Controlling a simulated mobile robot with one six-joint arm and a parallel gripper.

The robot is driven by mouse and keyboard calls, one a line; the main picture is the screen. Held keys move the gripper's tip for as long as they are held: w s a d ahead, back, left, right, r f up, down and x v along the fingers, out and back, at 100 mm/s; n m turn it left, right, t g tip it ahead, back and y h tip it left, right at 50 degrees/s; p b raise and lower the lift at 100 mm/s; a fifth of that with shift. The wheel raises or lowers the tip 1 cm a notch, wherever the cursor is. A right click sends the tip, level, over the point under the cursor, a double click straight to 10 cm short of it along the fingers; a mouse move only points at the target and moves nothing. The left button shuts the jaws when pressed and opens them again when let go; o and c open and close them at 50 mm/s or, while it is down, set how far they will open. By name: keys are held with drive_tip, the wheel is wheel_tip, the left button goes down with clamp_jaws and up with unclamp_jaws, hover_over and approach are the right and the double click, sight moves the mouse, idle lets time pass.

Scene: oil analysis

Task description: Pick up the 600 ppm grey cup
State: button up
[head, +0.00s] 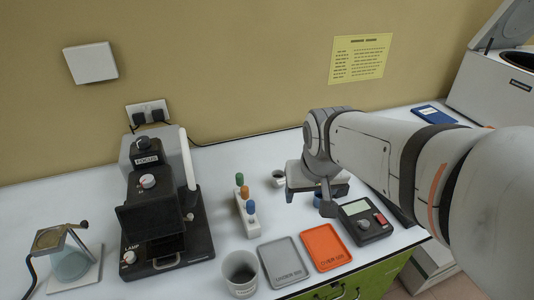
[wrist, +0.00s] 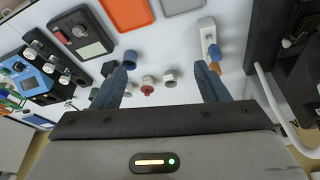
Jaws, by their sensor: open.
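A small pale grey cup (head: 278,179) stands on the white bench beyond the vial rack. The wrist view shows a pale grey cup (wrist: 170,78) between my finger lines, nearer the rack side. Beside it are another whitish cup (wrist: 148,80) and a red piece (wrist: 147,90). A blue cup (wrist: 130,59) stands by the other finger; in the head view my gripper partly hides it (head: 318,198). No 600 ppm marking is readable on any cup. My gripper (head: 309,202) is open and empty above the cups; its fingers (wrist: 162,68) are spread on either side of them.
A larger grey cup (head: 240,278) stands at the front edge, label unreadable. Grey (head: 284,264) and orange (head: 322,248) trays lie in front. A vial rack (head: 246,218) and black microscope-like device (head: 160,235) are left. A meter (head: 364,222) is close right of my gripper.

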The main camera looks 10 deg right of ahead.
drive_tip(key=w+f+m+b, duration=0.1)
drive_tip(key=w+f, duration=0.2)
drive_tip(key=w, duration=0.5)
drive_tip(key=w+f, duration=0.3)
drive_tip(key=w, duration=0.6)
approach(278, 176)
drive_tip(key=shift+m+t, duration=0.4)
drive_tip(key=shift+t, duration=0.1)
drive_tip(key=shift+w+a+f+p, duration=0.1)
drive_tip(key=shift+w+f+p, duration=0.15)
drive_tip(key=shift+f, duration=1)
drive_tip(key=shift+w+d+f+p, duration=0.1)
drive_tip(key=shift+f+p, duration=0.2)
drive_tip(key=shift+f, duration=0.95)
drive_tip(key=shift+w+a+f+p, duration=0.1)
drive_tip(key=shift+w+f+p, duration=0.15)
drive_tip(key=shift+f, duration=1)
drive_tip(key=shift+s, duration=0.1)
drive_tip(key=c, duration=1.1)
